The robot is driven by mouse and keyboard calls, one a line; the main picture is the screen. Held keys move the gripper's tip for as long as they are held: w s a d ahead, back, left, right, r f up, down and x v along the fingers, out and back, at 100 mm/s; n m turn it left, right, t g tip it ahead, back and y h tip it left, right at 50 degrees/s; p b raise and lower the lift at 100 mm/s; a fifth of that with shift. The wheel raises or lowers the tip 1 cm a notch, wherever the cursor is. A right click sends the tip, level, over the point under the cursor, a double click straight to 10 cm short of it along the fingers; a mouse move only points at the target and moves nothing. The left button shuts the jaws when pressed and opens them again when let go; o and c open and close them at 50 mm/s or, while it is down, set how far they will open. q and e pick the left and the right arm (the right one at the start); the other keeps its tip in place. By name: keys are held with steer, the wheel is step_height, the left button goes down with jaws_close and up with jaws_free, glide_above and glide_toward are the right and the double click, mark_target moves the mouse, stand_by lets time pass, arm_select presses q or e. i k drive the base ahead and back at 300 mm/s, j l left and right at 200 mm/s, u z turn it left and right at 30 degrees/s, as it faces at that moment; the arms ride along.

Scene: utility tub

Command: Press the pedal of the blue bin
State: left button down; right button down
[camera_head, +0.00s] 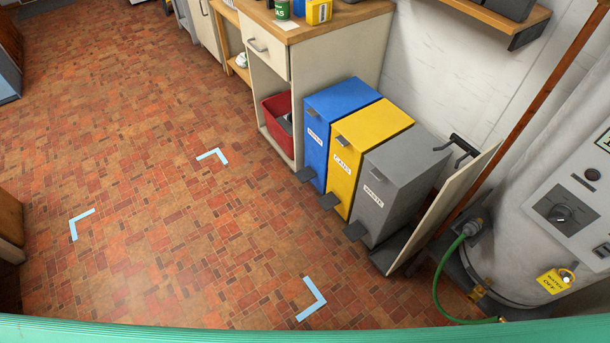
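The blue bin (316,135) stands upright on the tiled floor, leftmost in a row of three pedal bins right of centre. Its lid (343,97) is closed and a white label is on its front. Its dark pedal (306,174) sticks out at the foot of the front, just above the floor, with nothing touching it. The yellow bin (344,173) stands directly to its right, and the grey bin (375,201) beyond that. Neither of my grippers shows in the head view.
A cabinet (335,52) with a red tub (279,122) stands left of the bins. A leaning board (443,208), a green hose (437,283) and a grey machine (560,215) are at right. Pale blue corner marks (213,155) lie on the open floor before the bins.

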mark_target(307, 173)
steer(key=z, duration=0.2)
steer(key=i+j+z, duration=0.4)
steer(key=j+z, duration=0.15)
steer(key=i+j+z, duration=0.15)
steer(key=j+z, duration=0.15)
steer(key=i+j, duration=0.15)
steer(key=j, duration=0.3)
steer(key=i+j, duration=0.1)
steer(key=j, duration=0.35)
steer(key=i+j+z, duration=0.1)
steer(key=j, duration=0.35)
steer(key=i+j, duration=0.15)
steer(key=j, duration=0.3)
steer(key=i+j+z, duration=0.1)
steer(key=j, duration=0.35)
steer(key=i+j, duration=0.15)
steer(key=j, duration=0.3)
steer(key=i+j, duration=0.1)
steer(key=j, duration=0.35)
steer(key=z, duration=0.05)
